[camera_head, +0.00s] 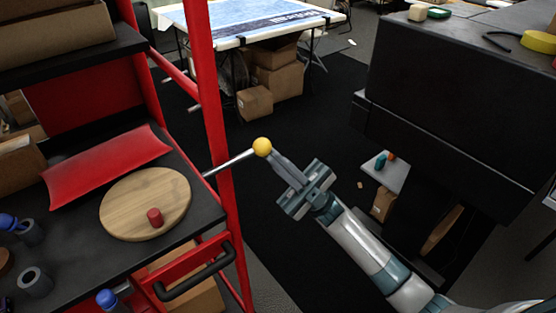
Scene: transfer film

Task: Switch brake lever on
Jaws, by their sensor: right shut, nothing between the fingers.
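The brake lever (232,162) is a thin metal rod with a yellow ball knob (262,147) at its end. It sticks out from the red upright frame of the rack and slants up to the right. My right gripper (275,160) comes in from the lower right. Its fingers are shut and empty, and their tips are right beside the lower right of the yellow knob. I cannot tell whether they touch it. My left gripper is not in view.
A black handle (195,273) sits below. A dark cabinet (450,100) stands right. Dark floor lies open between.

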